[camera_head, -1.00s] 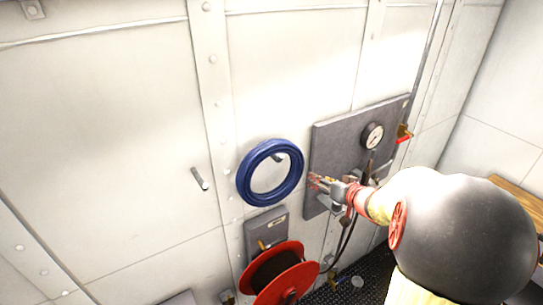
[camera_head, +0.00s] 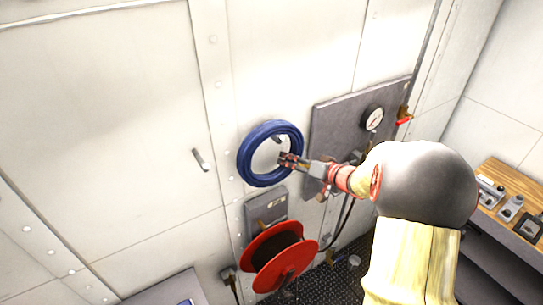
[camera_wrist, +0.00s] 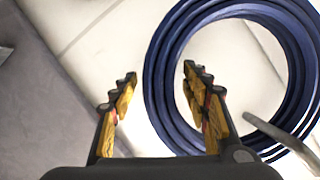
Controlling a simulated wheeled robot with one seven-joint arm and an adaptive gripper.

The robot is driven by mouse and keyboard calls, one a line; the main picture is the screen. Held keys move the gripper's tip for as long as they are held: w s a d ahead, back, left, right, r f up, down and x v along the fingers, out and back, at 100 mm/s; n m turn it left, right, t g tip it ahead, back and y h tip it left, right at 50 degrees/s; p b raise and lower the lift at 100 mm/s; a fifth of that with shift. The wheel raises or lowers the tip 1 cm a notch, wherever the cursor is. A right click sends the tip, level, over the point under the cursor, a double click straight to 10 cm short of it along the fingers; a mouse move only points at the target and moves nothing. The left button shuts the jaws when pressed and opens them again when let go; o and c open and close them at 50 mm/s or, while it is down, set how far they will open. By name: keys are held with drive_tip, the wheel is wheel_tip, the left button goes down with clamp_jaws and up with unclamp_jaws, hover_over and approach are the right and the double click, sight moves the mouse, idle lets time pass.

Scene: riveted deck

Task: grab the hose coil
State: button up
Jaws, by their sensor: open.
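The hose coil (camera_head: 246,160) is a dark blue ring hanging on a peg (camera_head: 277,139) on the white wall. In the wrist view the coil (camera_wrist: 158,85) fills the upper right, with the grey peg (camera_wrist: 280,135) crossing its lower right rim. My gripper (camera_head: 286,158) is open and empty, at the right part of the coil in the head view. In the wrist view my gripper (camera_wrist: 160,72) has one finger outside the ring and the other over its opening, with a stretch of rim between them. Whether the fingers touch the coil cannot be told.
A bare peg (camera_head: 202,160) sticks out left of the coil. A red hose reel (camera_head: 290,270) is below it. A grey panel (camera_head: 335,120) with a gauge (camera_head: 373,117) and red-handled valve (camera_head: 404,116) is to the right. A wooden-topped bench (camera_head: 515,172) stands far right.

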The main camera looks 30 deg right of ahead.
drive_tip(key=shift+w+f, duration=0.1)
drive_tip(key=shift+w, duration=0.15)
drive_tip(key=shift+c, duration=0.9)
drive_tip(key=shift+s, duration=0.1)
clamp_jaws()
